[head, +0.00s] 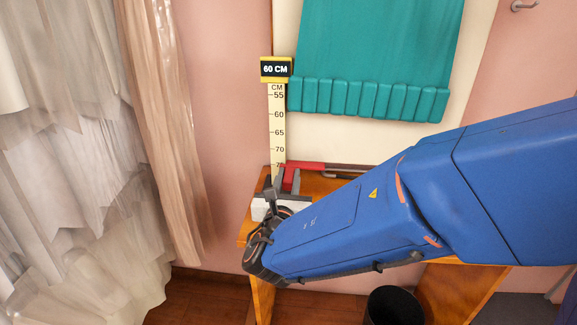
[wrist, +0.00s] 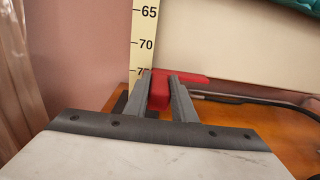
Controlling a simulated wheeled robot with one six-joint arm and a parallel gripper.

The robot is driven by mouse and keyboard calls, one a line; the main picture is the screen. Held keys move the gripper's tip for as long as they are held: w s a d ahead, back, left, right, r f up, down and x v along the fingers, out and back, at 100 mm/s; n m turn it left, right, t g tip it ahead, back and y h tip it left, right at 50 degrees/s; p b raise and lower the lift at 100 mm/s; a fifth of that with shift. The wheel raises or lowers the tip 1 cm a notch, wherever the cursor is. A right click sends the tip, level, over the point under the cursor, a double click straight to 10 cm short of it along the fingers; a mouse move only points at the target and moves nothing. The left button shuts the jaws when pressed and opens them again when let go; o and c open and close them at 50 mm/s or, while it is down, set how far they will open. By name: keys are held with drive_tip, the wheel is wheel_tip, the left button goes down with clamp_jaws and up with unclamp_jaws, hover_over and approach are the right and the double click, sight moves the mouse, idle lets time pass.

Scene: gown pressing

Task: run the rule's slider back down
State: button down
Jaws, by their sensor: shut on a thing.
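The rule (head: 277,125) is a pale upright strip with dark numbers, running down the wall to the wooden table. Its red slider (head: 306,166) sits low on it, near the 75 mark, with a red arm reaching right. In the wrist view the slider (wrist: 160,90) stands between the two grey fingers of my gripper (wrist: 160,92), which is shut on it. My gripper (head: 286,182) also shows in the head view at the rule's lower end. The foot of the rule is hidden behind my gripper.
A yellow-edged 60 CM sign (head: 276,69) tops the rule. A teal pleated cloth (head: 370,60) hangs right of it. The wooden table (head: 320,185) lies below, with a grey rod-like thing (wrist: 240,101) at its back. Pale gowns (head: 70,150) hang left; a black bin (head: 392,306) stands below.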

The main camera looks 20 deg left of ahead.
drive_tip(key=c, duration=1.5)
unclamp_jaws()
drive_tip(key=shift+s, duration=0.1)
drive_tip(key=v, duration=1.7)
drive_tip(key=shift+s, duration=0.15)
